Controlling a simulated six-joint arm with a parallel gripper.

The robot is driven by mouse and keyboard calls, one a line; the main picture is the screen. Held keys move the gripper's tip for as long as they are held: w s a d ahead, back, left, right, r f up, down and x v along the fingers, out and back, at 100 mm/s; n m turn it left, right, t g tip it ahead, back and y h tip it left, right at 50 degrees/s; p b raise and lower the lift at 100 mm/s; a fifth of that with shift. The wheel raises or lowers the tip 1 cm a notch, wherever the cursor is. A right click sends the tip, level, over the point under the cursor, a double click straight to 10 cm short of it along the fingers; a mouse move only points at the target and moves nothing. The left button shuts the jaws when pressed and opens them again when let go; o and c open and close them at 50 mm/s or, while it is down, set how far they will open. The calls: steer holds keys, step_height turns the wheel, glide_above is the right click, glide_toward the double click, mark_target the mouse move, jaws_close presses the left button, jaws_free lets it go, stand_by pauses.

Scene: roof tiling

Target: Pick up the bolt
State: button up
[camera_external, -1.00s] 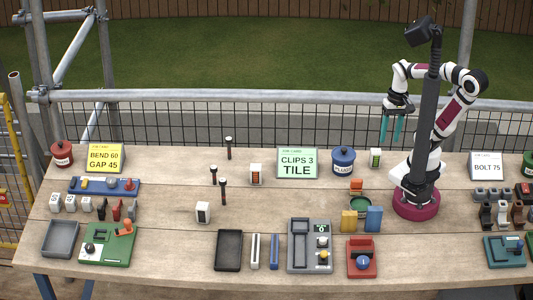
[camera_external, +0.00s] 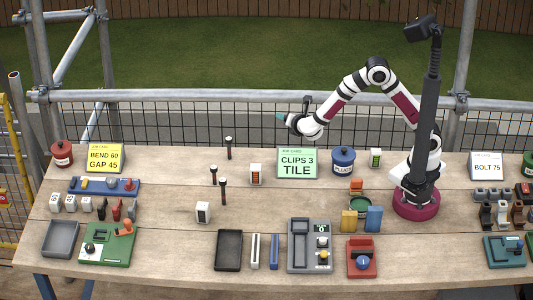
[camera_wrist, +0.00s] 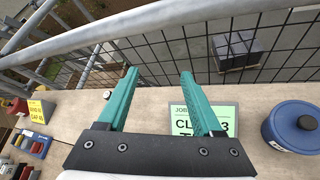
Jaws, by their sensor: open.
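Three dark upright pins with pale-topped heads, which look like bolts, stand left of the middle of the table in the external view: a back bolt (camera_external: 229,149), a middle bolt (camera_external: 213,175) and a front bolt (camera_external: 223,193). Which one the task means I cannot tell. My gripper (camera_external: 281,117) is in the air above the back edge of the table, right of the bolts and well above them, pointing left. In the wrist view my gripper (camera_wrist: 158,73) has its teal fingers apart with nothing between them.
A green card (camera_external: 297,164) and a blue pot (camera_external: 343,161) stand at the back, below my arm. A white block (camera_external: 256,174) with an orange window stands right of the bolts. A mesh fence and rail (camera_wrist: 170,20) run behind the table. Bare wood lies left of the bolts.

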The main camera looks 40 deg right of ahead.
steer(key=a+f+n+t+y, duration=0.2)
steer(key=a+f+n+y, duration=0.2)
steer(key=a+n, duration=0.5)
steer(key=n+y, duration=0.4)
glide_toward(217, 169)
steer(key=x, duration=0.5)
steer(key=shift+w, duration=0.15)
steer(key=x, duration=0.6)
steer(key=shift+f, duration=0.1)
jaws_close()
